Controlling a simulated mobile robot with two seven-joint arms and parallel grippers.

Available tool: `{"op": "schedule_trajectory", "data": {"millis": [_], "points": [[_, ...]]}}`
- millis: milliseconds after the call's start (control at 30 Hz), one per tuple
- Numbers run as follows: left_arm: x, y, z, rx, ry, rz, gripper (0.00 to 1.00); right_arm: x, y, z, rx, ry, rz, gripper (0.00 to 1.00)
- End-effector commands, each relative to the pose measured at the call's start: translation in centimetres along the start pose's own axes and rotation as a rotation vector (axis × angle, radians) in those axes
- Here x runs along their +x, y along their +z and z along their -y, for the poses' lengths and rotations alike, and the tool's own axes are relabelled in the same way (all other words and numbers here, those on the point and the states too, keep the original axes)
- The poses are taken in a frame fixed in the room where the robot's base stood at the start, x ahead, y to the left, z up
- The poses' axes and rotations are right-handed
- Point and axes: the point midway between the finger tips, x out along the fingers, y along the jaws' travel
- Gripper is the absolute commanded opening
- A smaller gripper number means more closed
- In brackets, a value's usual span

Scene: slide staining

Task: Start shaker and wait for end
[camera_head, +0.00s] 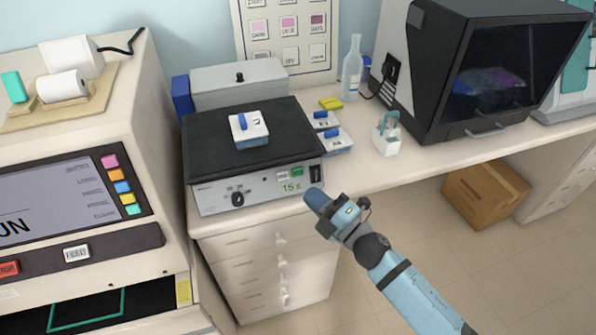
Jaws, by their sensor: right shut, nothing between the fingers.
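The shaker (210,196) stands on the bench at left of centre, with a black top plate and a light front panel. A small white box with a blue knob (249,130) sits on its top plate. My right gripper (314,196) is shut and empty, just in front of the panel's right end, below the switch. I cannot tell whether it touches the panel. My left gripper is not in view.
Two more blue-knobbed boxes (338,146) stand right of the shaker, near a white holder (386,138) and a clear bottle (352,72). A dark-fronted cabinet (430,100) stands at right. A large machine (140,140) stands close on the left. A carton (487,195) is on the floor.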

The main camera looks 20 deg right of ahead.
Motion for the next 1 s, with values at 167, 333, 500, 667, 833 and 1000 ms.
{"op": "schedule_trajectory", "data": {"millis": [167,333,500,667,833,1000], "points": [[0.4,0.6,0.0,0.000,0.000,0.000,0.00,1.0,0.8,0.9,0.000,0.001,0.000,0.00],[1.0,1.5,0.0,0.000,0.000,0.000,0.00,2.6,2.0,2.2,0.000,0.001,0.000,0.00],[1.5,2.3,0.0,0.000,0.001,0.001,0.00,4.3,3.2,3.4,0.000,0.001,0.000,0.00],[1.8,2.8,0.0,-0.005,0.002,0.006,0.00,5.4,4.0,4.1,0.001,0.000,0.000,0.00],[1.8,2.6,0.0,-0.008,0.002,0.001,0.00,6.0,4.3,4.4,0.001,0.000,0.000,0.00],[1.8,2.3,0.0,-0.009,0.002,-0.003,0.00,6.1,4.4,4.4,0.001,0.000,0.000,0.00]]}}
